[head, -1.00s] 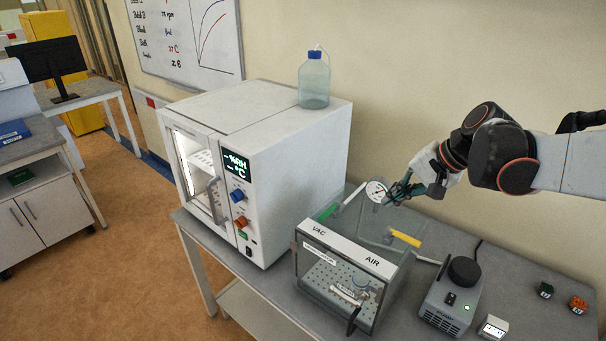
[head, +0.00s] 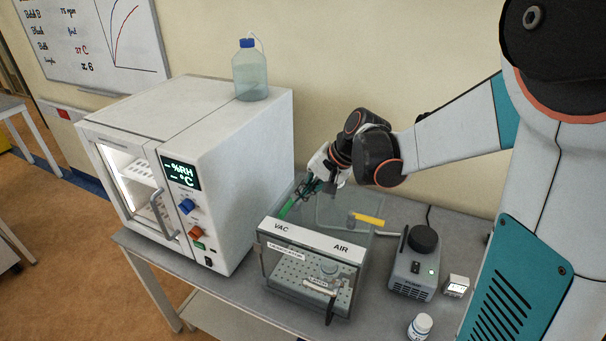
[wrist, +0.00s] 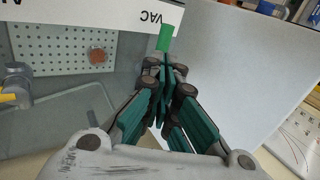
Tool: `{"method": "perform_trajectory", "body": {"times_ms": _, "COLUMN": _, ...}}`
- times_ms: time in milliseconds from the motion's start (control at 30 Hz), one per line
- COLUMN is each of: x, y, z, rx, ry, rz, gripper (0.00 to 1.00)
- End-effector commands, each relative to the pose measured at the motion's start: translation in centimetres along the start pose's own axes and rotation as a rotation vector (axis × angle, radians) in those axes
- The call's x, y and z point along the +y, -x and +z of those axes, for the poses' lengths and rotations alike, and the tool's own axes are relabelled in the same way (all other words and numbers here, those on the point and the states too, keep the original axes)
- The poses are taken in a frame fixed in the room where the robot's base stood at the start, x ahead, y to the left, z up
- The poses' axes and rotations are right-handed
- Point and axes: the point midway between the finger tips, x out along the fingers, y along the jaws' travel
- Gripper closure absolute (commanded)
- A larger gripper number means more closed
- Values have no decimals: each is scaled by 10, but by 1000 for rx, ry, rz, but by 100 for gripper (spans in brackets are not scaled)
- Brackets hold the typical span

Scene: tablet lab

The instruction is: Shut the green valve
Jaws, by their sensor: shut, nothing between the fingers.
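The green valve handle (head: 287,209) is on the left, VAC side of the clear vacuum box (head: 312,246). It lies roughly along that side, at an angle to the yellow handle. In the wrist view the green handle (wrist: 166,38) shows just beyond my fingertips, by the VAC label. My gripper (head: 301,193) is shut and empty, at the handle's rear end. The fingers (wrist: 166,70) point at the handle; I cannot tell if they touch it. The valve body under the handle is hidden by the fingers.
The yellow handle (head: 369,219) sits on the AIR side. A white chamber (head: 215,145) with a bottle (head: 250,72) on top stands close on the left. A grey device (head: 415,265) and a small white jar (head: 420,326) are on the right. The wall is behind.

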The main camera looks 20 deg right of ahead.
Motion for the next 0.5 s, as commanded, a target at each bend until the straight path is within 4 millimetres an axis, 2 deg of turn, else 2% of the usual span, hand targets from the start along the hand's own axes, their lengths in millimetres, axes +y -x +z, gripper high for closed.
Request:
{"method": "perform_trajectory", "body": {"times_ms": 33, "x": 0, "y": -10, "z": 0, "rx": -2, "ry": 2, "rz": 0, "gripper": 100}}
{"method": "perform_trajectory", "body": {"times_ms": 200, "x": 0, "y": -32, "z": 1, "rx": -2, "ry": 2, "rz": 0, "gripper": 100}}
{"method": "perform_trajectory", "body": {"times_ms": 500, "x": 0, "y": -45, "z": 0, "rx": 0, "ry": 0, "rz": -1, "gripper": 100}}
